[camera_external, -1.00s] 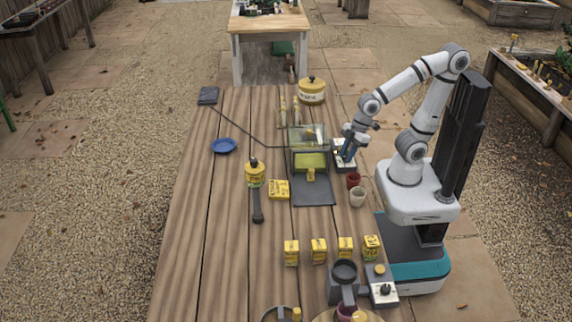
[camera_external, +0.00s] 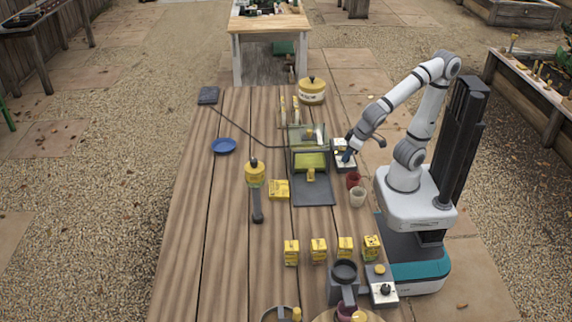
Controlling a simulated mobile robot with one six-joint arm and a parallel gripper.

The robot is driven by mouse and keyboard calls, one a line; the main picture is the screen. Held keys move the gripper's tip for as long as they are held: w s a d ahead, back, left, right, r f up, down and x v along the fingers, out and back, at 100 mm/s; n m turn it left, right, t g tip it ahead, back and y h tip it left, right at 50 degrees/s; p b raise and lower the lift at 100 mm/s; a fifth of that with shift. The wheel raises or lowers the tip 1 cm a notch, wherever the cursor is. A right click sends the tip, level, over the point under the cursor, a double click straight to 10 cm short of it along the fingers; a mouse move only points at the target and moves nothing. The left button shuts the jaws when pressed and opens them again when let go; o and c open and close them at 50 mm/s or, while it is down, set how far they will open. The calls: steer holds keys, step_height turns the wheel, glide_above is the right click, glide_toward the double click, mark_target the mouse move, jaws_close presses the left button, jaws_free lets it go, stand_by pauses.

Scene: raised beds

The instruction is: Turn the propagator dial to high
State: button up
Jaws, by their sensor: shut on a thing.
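The propagator (camera_external: 310,144) is a clear-sided box with a yellow-green tray inside, standing toward the far part of the wooden table. A small white control box (camera_external: 350,166) sits against its right side. My gripper (camera_external: 347,156) reaches down to this box from the right, its jaws shut at the dial. The dial itself is hidden behind the fingers, so its pointer and setting cannot be read.
A red cup (camera_external: 353,180) and a cream cup (camera_external: 358,197) stand just in front of the control box. A dark cable (camera_external: 246,129) runs left from the propagator. A second box with a knob (camera_external: 383,292) is at the front right. The left table is mostly clear.

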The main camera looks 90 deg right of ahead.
steer(key=shift+a+f+m+g+h+b, duration=0.1)
steer(key=shift+m+g+h+b, duration=0.35)
steer(key=shift+m, duration=0.65)
steer(key=shift+m+g+h+b, duration=0.15)
steer(key=shift+m+b, duration=0.5)
steer(key=shift+m, duration=0.45)
steer(key=o, duration=1)
steer(key=shift+p+v, duration=1)
steer(key=shift+v, duration=2.95)
